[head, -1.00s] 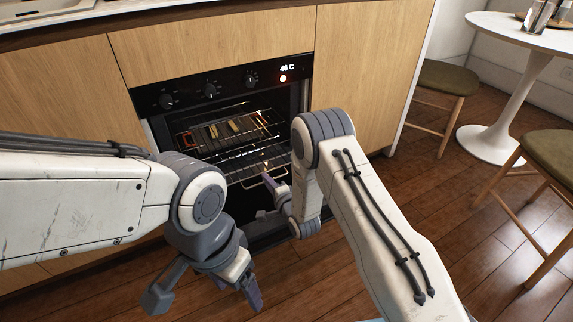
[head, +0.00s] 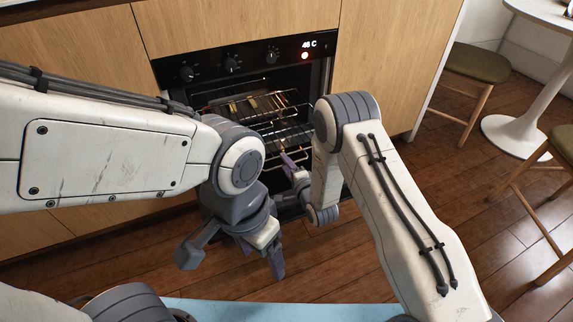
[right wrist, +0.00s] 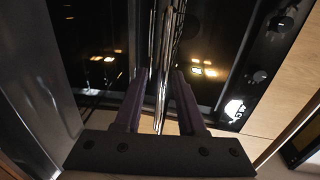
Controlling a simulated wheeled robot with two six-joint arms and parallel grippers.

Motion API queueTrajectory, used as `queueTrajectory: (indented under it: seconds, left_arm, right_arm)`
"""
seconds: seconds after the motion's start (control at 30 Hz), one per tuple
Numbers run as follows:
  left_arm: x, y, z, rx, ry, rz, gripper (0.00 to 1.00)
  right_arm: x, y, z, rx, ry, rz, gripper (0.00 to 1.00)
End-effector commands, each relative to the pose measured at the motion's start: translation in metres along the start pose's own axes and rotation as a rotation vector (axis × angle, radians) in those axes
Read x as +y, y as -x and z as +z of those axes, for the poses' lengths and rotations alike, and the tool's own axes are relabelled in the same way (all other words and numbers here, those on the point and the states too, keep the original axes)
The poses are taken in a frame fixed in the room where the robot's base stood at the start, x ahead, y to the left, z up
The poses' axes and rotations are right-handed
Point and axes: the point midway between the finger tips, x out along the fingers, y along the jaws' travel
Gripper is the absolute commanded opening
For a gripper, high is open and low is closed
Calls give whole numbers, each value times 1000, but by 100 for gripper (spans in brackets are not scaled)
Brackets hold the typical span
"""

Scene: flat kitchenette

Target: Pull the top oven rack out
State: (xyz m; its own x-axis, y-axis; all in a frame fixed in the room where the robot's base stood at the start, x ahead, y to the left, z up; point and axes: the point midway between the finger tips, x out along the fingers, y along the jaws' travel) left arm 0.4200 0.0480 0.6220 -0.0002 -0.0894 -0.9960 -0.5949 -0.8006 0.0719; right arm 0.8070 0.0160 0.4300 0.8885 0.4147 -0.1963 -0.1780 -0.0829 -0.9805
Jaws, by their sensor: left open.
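The oven (head: 247,68) is open, and wire racks show inside it. The upper rack (head: 262,104) is partly hidden by my left arm. A lower rack level (head: 287,135) shows below it, with a wire front loop. My right gripper (head: 291,160) is at the front of the racks. In the right wrist view its purple fingers (right wrist: 163,85) stand apart, with rack wires (right wrist: 163,50) running edge-on between them. I cannot tell which rack this is or whether a finger touches it. My left gripper (head: 263,260) is open and empty, pointing down in front of the oven.
Wooden cabinet fronts (head: 385,75) flank the oven. A stool (head: 473,65) and a white round table (head: 530,100) stand at the right. The wooden floor (head: 420,180) between them and my right arm is clear.

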Motion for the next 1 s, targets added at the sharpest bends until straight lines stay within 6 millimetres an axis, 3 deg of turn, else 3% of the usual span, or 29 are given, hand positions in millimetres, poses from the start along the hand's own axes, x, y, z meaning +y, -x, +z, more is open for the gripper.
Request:
queueTrajectory:
  seconds: [0.17, 0.5, 0.7, 1.0]
  left_arm:
    - [0, 4, 0, 0, 0, 0, 75]
    - [2, 27, -2, 0, 0, 0, 75]
    - [2, 34, -2, 0, 0, 0, 75]
    - [2, 34, -2, 0, 0, 0, 75]
  right_arm:
    - [-1, 8, -1, 2, 0, 2, 39]
    - [-1, 72, 0, 2, -1, 6, 39]
    - [0, 98, 0, 0, -1, 3, 39]
    - [0, 105, 0, 0, 0, 0, 39]
